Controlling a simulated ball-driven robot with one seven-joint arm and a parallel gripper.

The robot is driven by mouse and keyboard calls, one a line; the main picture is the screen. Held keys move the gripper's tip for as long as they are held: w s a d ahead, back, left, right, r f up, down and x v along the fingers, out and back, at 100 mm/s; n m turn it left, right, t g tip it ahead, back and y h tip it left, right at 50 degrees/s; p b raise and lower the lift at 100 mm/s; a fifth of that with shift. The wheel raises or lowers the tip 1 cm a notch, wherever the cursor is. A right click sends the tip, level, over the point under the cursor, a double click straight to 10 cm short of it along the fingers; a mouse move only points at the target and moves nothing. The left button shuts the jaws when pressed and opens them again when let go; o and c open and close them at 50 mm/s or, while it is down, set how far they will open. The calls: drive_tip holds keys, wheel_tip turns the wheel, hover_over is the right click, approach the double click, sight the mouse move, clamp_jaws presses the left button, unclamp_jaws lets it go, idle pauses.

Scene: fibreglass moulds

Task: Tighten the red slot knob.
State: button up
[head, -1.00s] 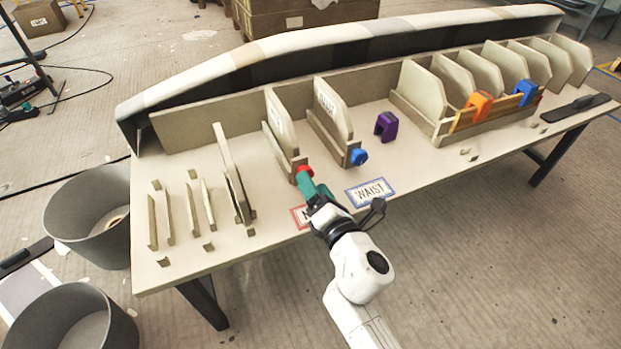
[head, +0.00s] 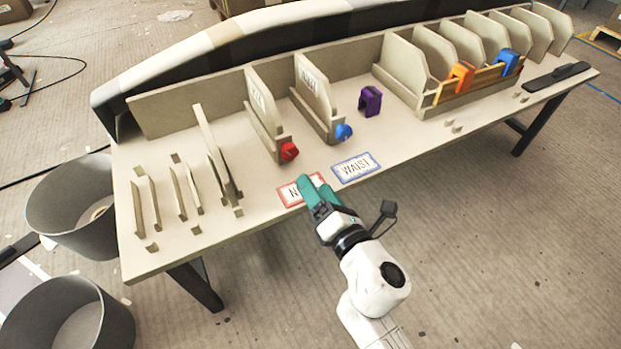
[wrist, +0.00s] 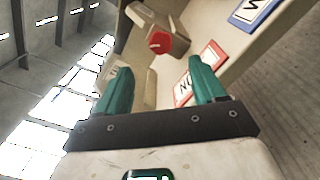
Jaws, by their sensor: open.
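The red slot knob (head: 289,151) sits on the front end of a beige slot holder that carries an upright labelled panel (head: 262,100). In the wrist view the red knob (wrist: 159,42) shows beyond the fingertips, near the middle of the gap between them. My gripper (head: 312,183) is over the bench's front edge at the red-bordered card (head: 290,194), apart from the knob and nearer to me. In the wrist view my gripper (wrist: 158,82) has its two green fingers spread wide with nothing between them.
A blue knob (head: 343,132) on a similar holder is to the right, with a purple clamp (head: 370,101) beyond it. A blue-bordered WAIST card (head: 356,167) lies beside my gripper. Thin upright slats stand left. A rack with orange (head: 461,77) and blue clamps stands right.

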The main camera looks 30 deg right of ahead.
sight(291, 154)
drive_tip(key=w+n, duration=0.3)
drive_tip(key=n, duration=0.1)
drive_tip(key=w+n, duration=0.4)
drive_tip(key=n, duration=0.1)
drive_tip(key=w+n, duration=0.4)
drive_tip(key=shift+a+n, duration=0.3)
drive_tip(key=shift+n, duration=0.1)
drive_tip(key=shift+r, duration=0.1)
drive_tip(key=shift+c, duration=0.3)
drive_tip(key=c, duration=1)
